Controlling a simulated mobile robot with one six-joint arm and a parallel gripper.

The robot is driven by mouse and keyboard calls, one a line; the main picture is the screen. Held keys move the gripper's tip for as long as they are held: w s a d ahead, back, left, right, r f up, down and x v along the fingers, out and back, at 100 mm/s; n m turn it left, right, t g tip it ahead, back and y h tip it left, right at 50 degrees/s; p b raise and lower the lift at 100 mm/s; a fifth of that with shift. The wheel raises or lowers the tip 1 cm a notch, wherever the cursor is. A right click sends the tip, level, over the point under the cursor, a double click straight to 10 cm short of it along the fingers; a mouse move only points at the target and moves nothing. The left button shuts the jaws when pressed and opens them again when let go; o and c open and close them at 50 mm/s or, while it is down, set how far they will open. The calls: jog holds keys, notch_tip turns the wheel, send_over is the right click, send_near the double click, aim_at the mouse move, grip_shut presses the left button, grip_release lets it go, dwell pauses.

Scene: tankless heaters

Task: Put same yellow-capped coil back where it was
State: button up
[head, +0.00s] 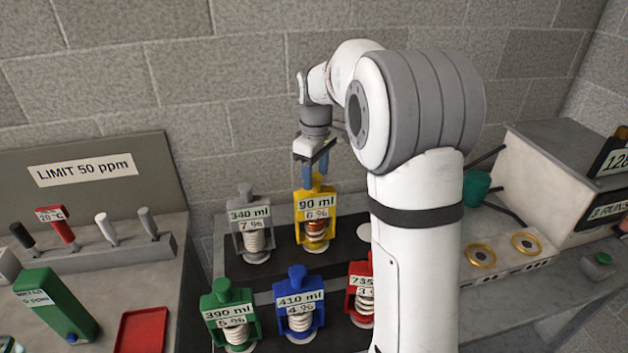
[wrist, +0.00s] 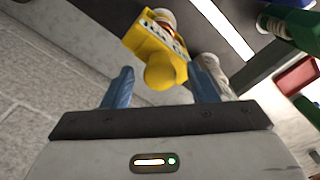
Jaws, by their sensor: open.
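The yellow-capped coil (head: 315,214) stands upright in the back row of the dark stepped rack (head: 284,270). Its label reads 90 ml, 6 %, and a copper-coloured coil shows below the label. My gripper (head: 314,176) is right above it, pointing down, with its blue fingers at the height of the yellow knob. In the wrist view the yellow coil (wrist: 158,52) lies ahead between the two open fingers (wrist: 164,88), its round knob nearest. Whether a finger touches the knob I cannot tell.
A grey-capped coil (head: 252,226) stands to the left. Green (head: 230,315), blue (head: 299,304) and red (head: 360,292) coils stand in the front row. A pale empty round spot (head: 364,233) lies right of the yellow coil. Two gold-ringed seats (head: 480,256) are at the right.

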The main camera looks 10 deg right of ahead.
notch_tip(320, 180, up, 9)
jog(key=s+f+m+t, duration=0.1)
jog(key=s+f+m, duration=0.2)
jog(key=s, duration=0.6)
jog(key=s+f+m+t, duration=0.1)
jog(key=s+f+m, duration=0.1)
jog(key=s, duration=0.7)
jog(key=s+f+m+t, duration=0.1)
jog(key=s+f+m, duration=0.2)
jog(key=s, duration=0.7)
jog(key=shift+a+f+m, duration=0.15)
jog(key=shift+f+m, duration=0.2)
jog(key=shift+m, duration=0.15)
